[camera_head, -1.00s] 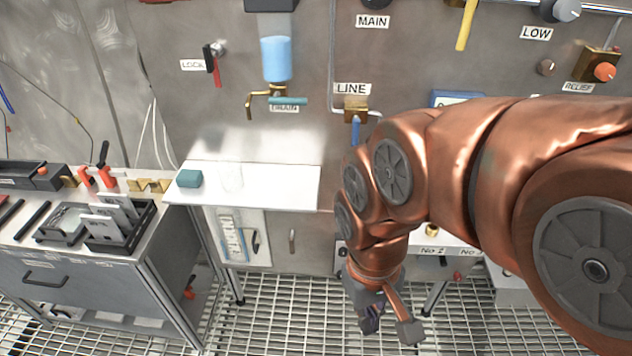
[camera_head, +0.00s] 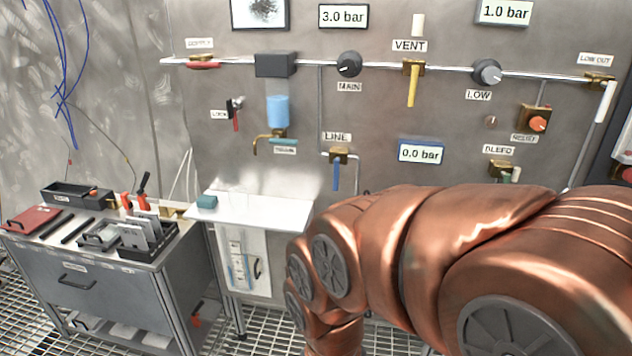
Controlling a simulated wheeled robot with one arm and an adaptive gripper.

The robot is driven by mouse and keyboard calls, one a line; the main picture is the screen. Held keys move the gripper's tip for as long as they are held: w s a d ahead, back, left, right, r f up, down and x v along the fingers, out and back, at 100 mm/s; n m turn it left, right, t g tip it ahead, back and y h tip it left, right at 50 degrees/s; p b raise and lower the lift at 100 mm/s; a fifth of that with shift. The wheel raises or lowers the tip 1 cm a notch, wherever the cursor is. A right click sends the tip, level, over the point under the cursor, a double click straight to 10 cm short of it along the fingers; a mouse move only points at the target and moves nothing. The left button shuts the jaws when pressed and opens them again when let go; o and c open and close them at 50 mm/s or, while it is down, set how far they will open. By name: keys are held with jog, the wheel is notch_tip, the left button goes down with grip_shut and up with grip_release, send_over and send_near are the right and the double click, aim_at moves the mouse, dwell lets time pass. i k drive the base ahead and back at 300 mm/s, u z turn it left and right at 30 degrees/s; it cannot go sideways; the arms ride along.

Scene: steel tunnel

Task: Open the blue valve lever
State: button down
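The blue valve lever (camera_head: 337,176) hangs straight down from a brass valve body (camera_head: 340,155) under the LINE label (camera_head: 336,137), on the steel wall panel. It stands clear of my copper-coloured arm, which fills the lower right and middle of the view. My gripper is out of view below the bottom edge. Nothing touches the lever in this view.
A yellow VENT lever (camera_head: 412,87) and a teal lever (camera_head: 284,141) are nearby on the panel. A gauge reading 0.0 bar (camera_head: 420,152) is right of the blue lever. A white shelf (camera_head: 275,214) juts out below left. A tool cabinet (camera_head: 105,290) stands at left.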

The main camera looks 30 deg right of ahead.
aim_at(337, 161)
jog(key=u, duration=0.5)
jog(key=i, duration=0.95)
jog(key=z, duration=0.2)
